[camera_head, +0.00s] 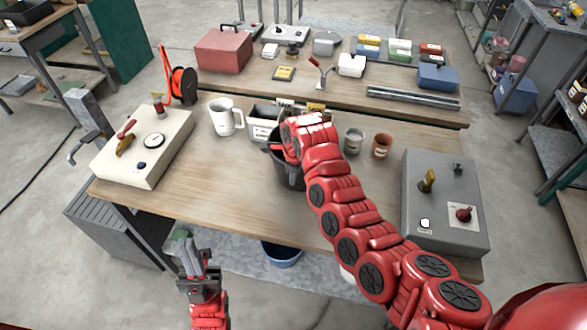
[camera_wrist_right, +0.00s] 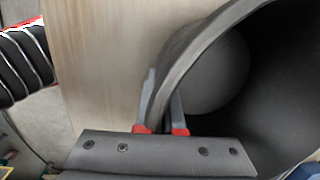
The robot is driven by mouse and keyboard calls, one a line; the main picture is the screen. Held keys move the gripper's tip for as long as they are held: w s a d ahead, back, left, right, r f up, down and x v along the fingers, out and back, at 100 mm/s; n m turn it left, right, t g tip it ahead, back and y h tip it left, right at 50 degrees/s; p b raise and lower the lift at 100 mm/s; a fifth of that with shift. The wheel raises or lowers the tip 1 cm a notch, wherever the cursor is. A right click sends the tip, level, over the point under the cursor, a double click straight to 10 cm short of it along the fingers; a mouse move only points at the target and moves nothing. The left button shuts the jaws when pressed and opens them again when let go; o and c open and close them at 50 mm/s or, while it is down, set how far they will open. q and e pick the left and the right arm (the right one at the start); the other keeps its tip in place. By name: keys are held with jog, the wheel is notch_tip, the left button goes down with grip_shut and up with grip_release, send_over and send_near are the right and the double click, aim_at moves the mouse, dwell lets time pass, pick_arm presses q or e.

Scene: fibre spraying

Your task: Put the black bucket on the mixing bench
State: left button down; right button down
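The black bucket (camera_head: 291,177) is at the middle of the wooden mixing bench (camera_head: 235,190). My right forearm covers much of it in the head view. Its open mouth and dark inside fill the right of the right wrist view (camera_wrist_right: 255,95). My right gripper (camera_wrist_right: 163,92) has one finger inside the bucket and one outside, closed on the rim. Whether the bucket's base touches the bench is hidden. My left gripper (camera_head: 194,262) is low in front of the bench, away from the bucket; its finger opening is unclear.
Control boxes sit at the bench's left (camera_head: 145,145) and right (camera_head: 443,205). The front-left bench top is clear. A blue bucket (camera_head: 281,255) stands below.

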jog(key=shift+f, duration=0.1)
jog(key=shift+w+f, duration=0.1)
jog(key=shift+f, duration=0.1)
jog(key=shift+f, duration=0.1)
jog(key=c, duration=1)
grip_release()
jog(key=shift+c, duration=0.2)
jog(key=r+b, duration=0.1)
jog(key=r, duration=0.3)
jog(key=s+r+b, duration=0.1)
jog(key=r, duration=0.1)
jog(key=shift+s+d+r+b, duration=0.1)
jog(key=shift+d+r+b, duration=0.1)
jog(key=shift+b, duration=0.15)
jog(key=r, duration=0.3)
jog(key=s+r+p, duration=0.1)
jog(key=r, duration=0.1)
jog(key=shift+d+r, duration=0.1)
jog(key=shift+r, duration=0.2)
